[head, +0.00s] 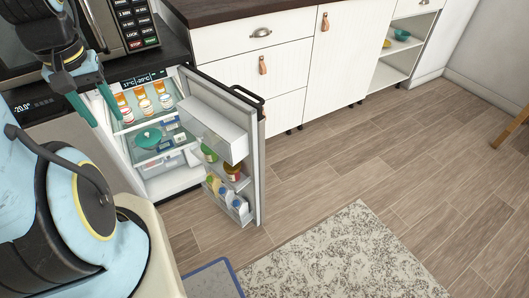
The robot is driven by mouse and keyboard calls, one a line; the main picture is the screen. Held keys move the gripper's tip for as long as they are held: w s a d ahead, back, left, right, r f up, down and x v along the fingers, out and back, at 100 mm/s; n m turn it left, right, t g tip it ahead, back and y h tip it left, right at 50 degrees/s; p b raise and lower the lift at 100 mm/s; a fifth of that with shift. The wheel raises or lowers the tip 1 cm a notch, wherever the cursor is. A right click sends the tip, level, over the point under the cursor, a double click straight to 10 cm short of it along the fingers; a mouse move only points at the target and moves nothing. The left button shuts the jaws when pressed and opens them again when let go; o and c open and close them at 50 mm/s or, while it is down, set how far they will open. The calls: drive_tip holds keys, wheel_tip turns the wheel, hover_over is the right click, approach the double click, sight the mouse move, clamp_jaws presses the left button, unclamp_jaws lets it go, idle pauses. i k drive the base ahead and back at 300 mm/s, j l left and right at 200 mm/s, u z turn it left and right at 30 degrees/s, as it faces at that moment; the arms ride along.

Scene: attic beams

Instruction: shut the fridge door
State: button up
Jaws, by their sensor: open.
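The fridge (121,86) stands at the left with its door (249,150) swung open to the right. The door has a dark handle (247,97) near its top outer edge, and its inner shelves hold jars and bottles. Bottles, a teal pot and boxes show on the shelves inside the fridge. My gripper (95,105) points down in front of the fridge's upper left part, with its two teal fingers apart and nothing between them. It is left of the door and apart from it. My arm hides part of the fridge's left side.
A microwave (131,24) sits on top above the fridge. White cabinets (252,38) with leather pulls stand to the right of the door. A patterned rug (340,255) and a blue-edged mat (213,280) lie on the floor. The wooden floor right of the door is clear.

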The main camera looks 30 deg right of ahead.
sight(207, 102)
drive_tip(key=l, duration=1.1)
drive_tip(key=l+u, duration=0.15)
drive_tip(key=l, duration=0.4)
drive_tip(key=l+u, duration=0.15)
drive_tip(key=l, duration=0.35)
drive_tip(key=k+l+u, duration=0.15)
drive_tip(key=l, duration=0.35)
drive_tip(key=k+l+u, duration=0.15)
drive_tip(key=l, duration=0.4)
drive_tip(key=l+u, duration=0.65)
drive_tip(key=l, duration=0.15)
drive_tip(key=l+u, duration=0.35)
